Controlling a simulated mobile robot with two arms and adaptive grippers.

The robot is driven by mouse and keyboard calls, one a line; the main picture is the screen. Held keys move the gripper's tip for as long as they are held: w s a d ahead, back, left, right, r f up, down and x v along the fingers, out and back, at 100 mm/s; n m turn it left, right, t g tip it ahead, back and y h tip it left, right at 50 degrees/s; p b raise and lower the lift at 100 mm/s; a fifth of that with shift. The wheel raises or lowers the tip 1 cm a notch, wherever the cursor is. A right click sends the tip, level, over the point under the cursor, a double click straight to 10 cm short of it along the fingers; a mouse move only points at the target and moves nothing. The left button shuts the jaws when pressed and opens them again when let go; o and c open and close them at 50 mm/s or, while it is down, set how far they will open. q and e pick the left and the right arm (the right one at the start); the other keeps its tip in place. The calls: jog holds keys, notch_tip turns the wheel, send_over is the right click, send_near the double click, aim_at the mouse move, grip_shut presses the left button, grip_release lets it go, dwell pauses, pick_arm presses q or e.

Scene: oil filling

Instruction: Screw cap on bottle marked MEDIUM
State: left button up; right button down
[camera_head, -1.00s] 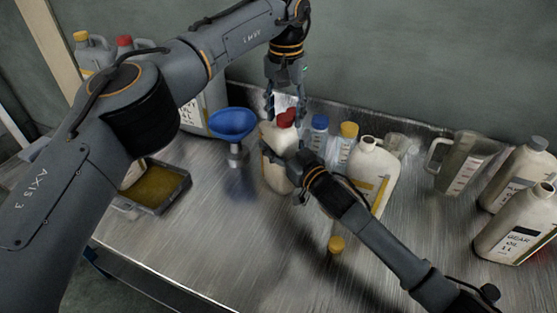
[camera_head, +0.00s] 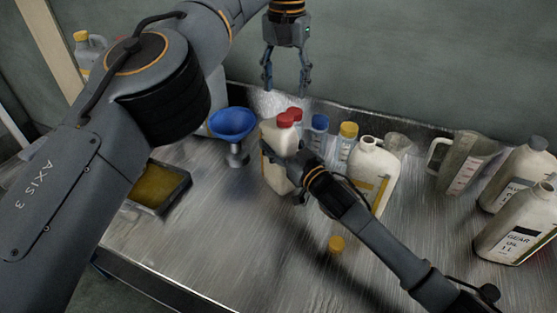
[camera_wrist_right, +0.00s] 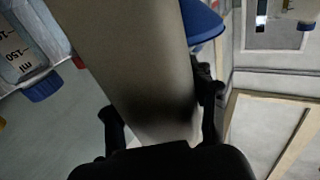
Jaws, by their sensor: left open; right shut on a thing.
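A beige bottle (camera_head: 272,138) stands upright with a red cap (camera_head: 286,119) on its neck. My right gripper (camera_head: 285,170) is shut on this bottle's body; in the right wrist view the bottle (camera_wrist_right: 140,55) fills the space between the fingers. I cannot read a MEDIUM mark on it. My left gripper (camera_head: 287,82) is open and empty, above the red cap and apart from it. A second beige bottle (camera_head: 372,168) with an uncapped neck stands to the right, partly behind my right arm. A loose yellow cap (camera_head: 336,244) lies on the metal bench.
A blue funnel (camera_head: 233,124) stands left of the held bottle. Small bottles with red, blue (camera_head: 319,123) and yellow (camera_head: 348,130) caps stand behind it. A clear jug (camera_head: 462,160) and gear oil bottles (camera_head: 515,228) stand at right. A tray (camera_head: 163,187) is at left.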

pick_arm(q)
jog(key=shift+r, duration=0.1)
pick_arm(e)
jog(key=shift+c, duration=1.7)
grip_release()
jog(key=v, duration=1.2)
